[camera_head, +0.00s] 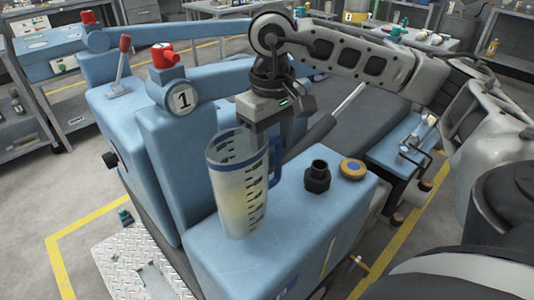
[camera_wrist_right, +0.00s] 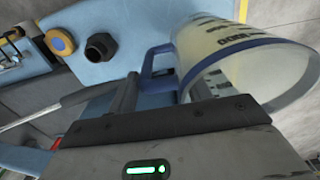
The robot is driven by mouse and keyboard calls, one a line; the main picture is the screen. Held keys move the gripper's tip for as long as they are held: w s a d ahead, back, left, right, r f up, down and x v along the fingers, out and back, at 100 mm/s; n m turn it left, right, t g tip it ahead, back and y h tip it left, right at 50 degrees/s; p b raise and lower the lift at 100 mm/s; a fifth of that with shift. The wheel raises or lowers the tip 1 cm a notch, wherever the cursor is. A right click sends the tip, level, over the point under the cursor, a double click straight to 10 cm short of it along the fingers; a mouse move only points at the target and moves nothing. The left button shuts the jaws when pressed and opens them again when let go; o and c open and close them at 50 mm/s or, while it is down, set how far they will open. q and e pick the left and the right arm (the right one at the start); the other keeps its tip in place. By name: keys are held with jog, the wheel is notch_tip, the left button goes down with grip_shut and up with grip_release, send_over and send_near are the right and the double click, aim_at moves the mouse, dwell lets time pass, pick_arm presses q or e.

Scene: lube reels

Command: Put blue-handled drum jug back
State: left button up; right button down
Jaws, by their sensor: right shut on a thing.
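The drum jug (camera_head: 236,190) is a tall translucent measuring jug with a blue rim, blue handle and dark scale marks. In the head view it is upright over the near end of the blue machine top; I cannot tell whether its base touches the surface. My right gripper (camera_head: 275,135) comes from above and is shut on the blue handle, at the jug's right side. In the right wrist view the jug (camera_wrist_right: 245,60) lies to the right, with its handle (camera_wrist_right: 155,62) running down to the fingers, which partly hide it. My left gripper does not show.
A black threaded fitting (camera_head: 317,177) and a yellow-and-blue round cap (camera_head: 352,168) stand on the blue top (camera_head: 290,215), right of the jug. A blue column with a "1" disc (camera_head: 182,99) and a red knob (camera_head: 163,55) rises behind left. A metal tread plate (camera_head: 140,260) lies below left.

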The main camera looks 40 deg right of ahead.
jog(key=shift+w+f, duration=0.5)
jog(key=f, duration=0.1)
jog(key=f+p, duration=0.1)
jog(key=f, duration=0.1)
jog(key=shift+w+f, duration=0.3)
jog(key=shift+f, duration=0.05)
jog(key=shift+f, duration=0.2)
jog(key=c, duration=0.6)
grip_release()
jog(key=shift+r, duration=0.1)
